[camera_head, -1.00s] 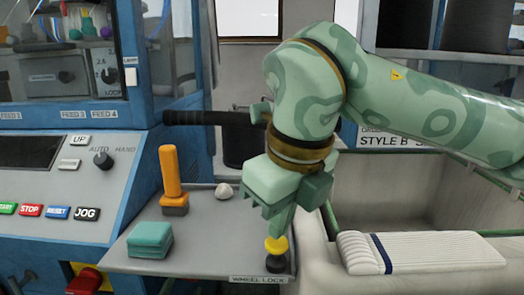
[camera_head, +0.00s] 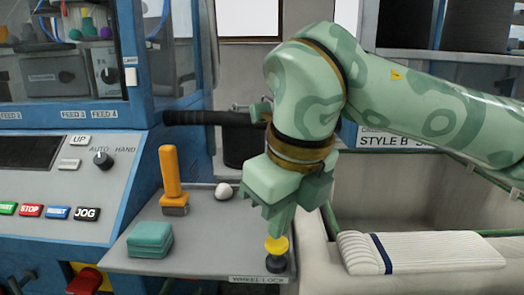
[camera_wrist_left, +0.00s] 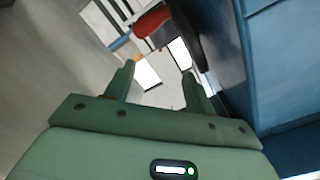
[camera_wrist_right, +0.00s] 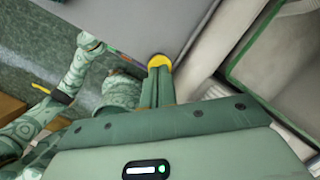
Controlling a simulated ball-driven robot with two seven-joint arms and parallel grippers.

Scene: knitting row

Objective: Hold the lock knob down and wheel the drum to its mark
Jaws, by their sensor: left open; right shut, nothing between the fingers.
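The lock knob (camera_head: 277,247) is yellow on a dark base, at the front right corner of the grey shelf, beside a "WHEEL LOCK" label (camera_head: 258,279). My right gripper (camera_head: 279,232) points down, shut and empty, with its fingertips at the top of the knob; I cannot tell how far down the knob sits. In the right wrist view the yellow knob (camera_wrist_right: 160,61) shows just past the closed fingertips (camera_wrist_right: 160,70). My left gripper (camera_wrist_left: 158,70) shows only in its own wrist view, open with nothing between its fingers. I cannot make out the drum or its mark.
On the grey shelf (camera_head: 190,250) stand an orange-handled brush (camera_head: 171,175), a white ball (camera_head: 223,191) and folded teal cloths (camera_head: 150,239). A black-gripped bar (camera_head: 210,117) sticks out behind. The blue machine's panel (camera_head: 60,200) is left; a pale bin with a striped cloth (camera_head: 430,252) is right.

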